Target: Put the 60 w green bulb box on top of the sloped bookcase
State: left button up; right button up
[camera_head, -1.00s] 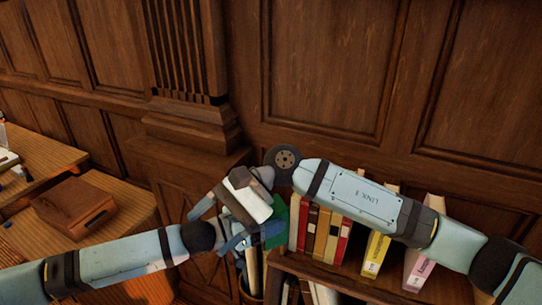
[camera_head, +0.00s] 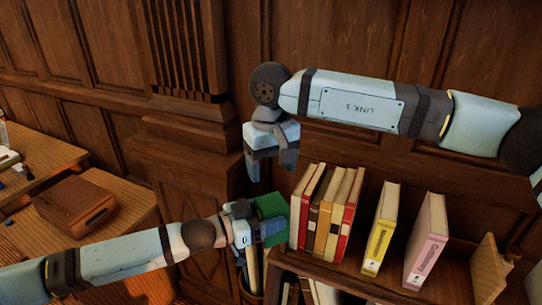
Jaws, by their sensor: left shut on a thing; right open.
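The green bulb box (camera_head: 271,207) is in the head view, just left of the row of books on the bookcase; its label cannot be read. My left gripper (camera_head: 262,228) is shut on it, its fingers covering the box's lower part. The bookcase (camera_head: 335,272) is at the lower right, its top bearing several books. My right gripper (camera_head: 270,170) is open and empty, pointing down above and slightly left of the green box, apart from it.
Several upright books (camera_head: 324,215) stand close to the green box. A yellow book (camera_head: 381,230) and a pink book (camera_head: 427,242) stand farther right, with bare shelf between. A brown wooden box (camera_head: 73,205) sits on a desk at left. Panelled wall stands behind.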

aim_at(271, 203)
notch_tip(271, 203, down, 10)
jog(key=shift+r, duration=0.25)
jog(key=c, duration=0.6)
pick_arm(q)
jog(key=o, duration=1)
pick_arm(e)
jog(key=shift+o, duration=0.2)
